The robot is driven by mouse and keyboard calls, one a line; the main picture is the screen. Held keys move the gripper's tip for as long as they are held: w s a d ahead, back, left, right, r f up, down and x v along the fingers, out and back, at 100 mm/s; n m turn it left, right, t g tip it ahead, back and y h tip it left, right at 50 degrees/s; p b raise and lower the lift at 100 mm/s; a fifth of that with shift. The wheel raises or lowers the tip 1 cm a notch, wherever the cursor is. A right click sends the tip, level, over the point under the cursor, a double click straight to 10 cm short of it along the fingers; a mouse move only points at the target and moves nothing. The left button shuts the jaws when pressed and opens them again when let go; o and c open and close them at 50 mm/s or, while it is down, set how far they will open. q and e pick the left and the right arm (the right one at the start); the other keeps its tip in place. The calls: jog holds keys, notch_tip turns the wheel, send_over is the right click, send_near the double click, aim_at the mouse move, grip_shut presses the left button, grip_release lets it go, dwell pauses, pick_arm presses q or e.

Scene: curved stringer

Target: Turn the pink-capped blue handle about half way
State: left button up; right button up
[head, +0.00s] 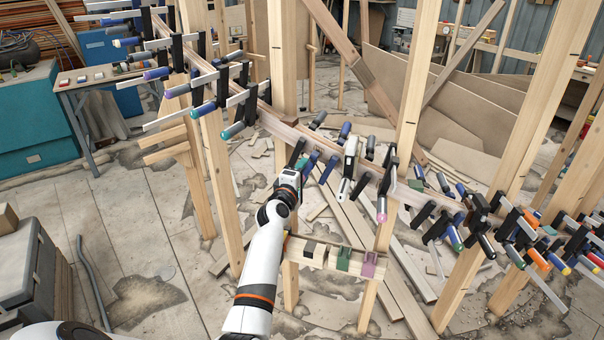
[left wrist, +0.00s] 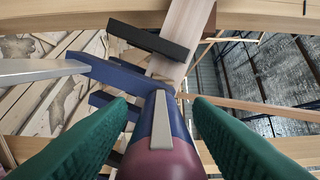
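The blue handle (left wrist: 162,122) with the dull pink cap (left wrist: 160,164) fills the lower middle of the left wrist view. A pale stripe runs along its upper side. My left gripper (left wrist: 165,125) has its two green-padded fingers on either side of the handle, apart, with a gap visible on the left side; contact on the right is unclear. The handle joins a blue clamp arm (left wrist: 125,75) beside a metal bar (left wrist: 40,70). In the head view my left gripper (head: 298,162) reaches in among the clamps on the curved stringer, and which handle it surrounds is hard to tell. My right gripper is not seen.
Several clamps with coloured handles crowd the stringer, including a pink-ended one (head: 382,208) to the right. Wooden posts (head: 411,85) stand close by. Open floor (head: 150,250) lies to the left.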

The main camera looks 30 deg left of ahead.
pick_arm(q)
jog(key=b+v, duration=0.1)
jog(key=v, duration=1.1)
jog(key=v, duration=0.2)
jog(key=shift+s+d, duration=0.1)
jog(key=shift+s, duration=0.15)
dwell(0.4)
